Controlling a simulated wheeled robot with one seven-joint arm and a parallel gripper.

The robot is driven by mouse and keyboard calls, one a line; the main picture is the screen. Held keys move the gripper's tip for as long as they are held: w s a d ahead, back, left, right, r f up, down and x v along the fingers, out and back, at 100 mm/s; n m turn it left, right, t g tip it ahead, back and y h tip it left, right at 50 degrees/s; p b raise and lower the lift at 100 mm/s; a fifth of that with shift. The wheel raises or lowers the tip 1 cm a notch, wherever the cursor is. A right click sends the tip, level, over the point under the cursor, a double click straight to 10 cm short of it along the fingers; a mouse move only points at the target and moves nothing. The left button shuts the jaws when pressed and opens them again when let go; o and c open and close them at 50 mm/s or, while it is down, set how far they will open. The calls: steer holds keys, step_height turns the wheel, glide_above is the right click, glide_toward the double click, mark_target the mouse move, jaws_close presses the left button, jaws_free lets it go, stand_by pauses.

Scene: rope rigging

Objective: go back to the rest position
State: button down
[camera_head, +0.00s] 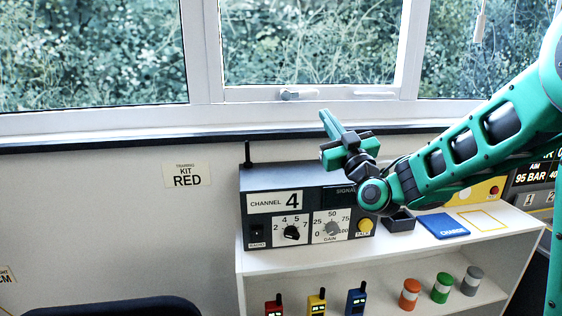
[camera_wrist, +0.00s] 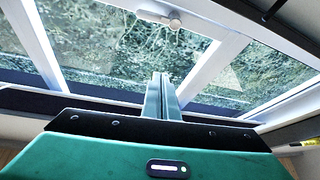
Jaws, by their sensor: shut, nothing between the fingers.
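My gripper (camera_head: 328,124) is raised in front of the window sill, above the radio unit, with its green fingers pointing up and to the left. It holds nothing. In the wrist view the two fingers of my gripper (camera_wrist: 162,82) are pressed together and point toward the window. My green arm comes in from the right edge of the head view and hides part of the radio's right side.
A grey radio (camera_head: 272,222) with dials stands on a white shelf unit (camera_head: 290,262). A blue charge pad (camera_head: 443,225) and a dark tray (camera_head: 399,222) lie right of it. Handsets and coloured canisters (camera_head: 441,288) stand below. The window (camera_head: 300,45) is behind.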

steer(key=s+d+f+m+g+h, duration=0.25)
steer(key=s+d+f+g, duration=0.35)
steer(key=d+f, duration=0.4)
steer(key=s+d+f+m+g+h, duration=0.1)
steer(key=s+d+f+g+h, duration=0.4)
steer(key=d+f, duration=0.45)
steer(key=s+d+f+m+g, duration=0.2)
steer(key=s+d+m+g, duration=0.1)
steer(key=s, duration=0.8)
steer(key=s+d+f+m+g, duration=0.3)
steer(key=s+g, duration=0.1)
steer(key=s, duration=0.6)
steer(key=s+d+f+m+g, duration=0.3)
steer(key=s+g, duration=0.1)
steer(key=s, duration=0.7)
steer(key=shift+s, duration=0.3)
steer(key=shift+w+f, duration=0.25)
steer(key=shift+w, duration=0.35)
